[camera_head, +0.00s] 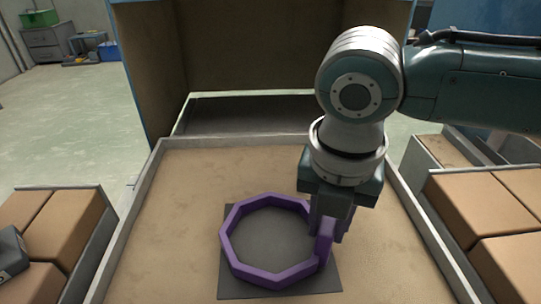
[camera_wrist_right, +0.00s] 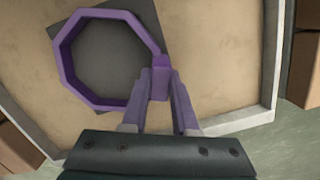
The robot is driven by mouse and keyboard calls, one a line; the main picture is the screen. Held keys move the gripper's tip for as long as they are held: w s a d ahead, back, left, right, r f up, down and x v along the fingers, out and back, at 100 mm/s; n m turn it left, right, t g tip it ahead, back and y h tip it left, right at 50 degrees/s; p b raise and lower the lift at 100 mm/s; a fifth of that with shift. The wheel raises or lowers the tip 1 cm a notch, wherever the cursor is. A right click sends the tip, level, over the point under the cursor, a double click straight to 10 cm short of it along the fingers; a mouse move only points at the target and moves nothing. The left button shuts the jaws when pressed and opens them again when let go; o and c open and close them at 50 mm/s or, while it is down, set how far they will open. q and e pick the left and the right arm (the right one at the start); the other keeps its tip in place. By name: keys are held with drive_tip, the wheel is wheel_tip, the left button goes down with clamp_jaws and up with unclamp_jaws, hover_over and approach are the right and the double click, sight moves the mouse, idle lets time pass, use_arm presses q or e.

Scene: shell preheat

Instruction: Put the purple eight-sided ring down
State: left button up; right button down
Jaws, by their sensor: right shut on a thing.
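The purple eight-sided ring (camera_head: 238,257) lies level over a dark grey square plate (camera_head: 235,289) on the tan tray floor. The ring's upper left part reaches past the plate's edge; I cannot tell whether it touches the plate. My right gripper (camera_head: 326,238) is shut on an upright purple tab at the ring's right side. In the right wrist view, the gripper's fingers (camera_wrist_right: 160,95) close on that tab, and the ring (camera_wrist_right: 66,55) extends to the left over the plate (camera_wrist_right: 106,55). My left gripper does not show clearly.
The tray's grey raised rim (camera_head: 128,215) surrounds the tan floor. An open tan-lined chamber (camera_head: 250,50) with blue edges stands behind. Brown boxes sit in grey trays at left (camera_head: 70,225) and right (camera_head: 480,205). The tan floor left of the ring is bare.

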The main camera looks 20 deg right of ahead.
drive_tip(key=shift+w, duration=0.1)
drive_tip(key=shift+f, duration=0.15)
drive_tip(key=c, duration=0.7)
unclamp_jaws()
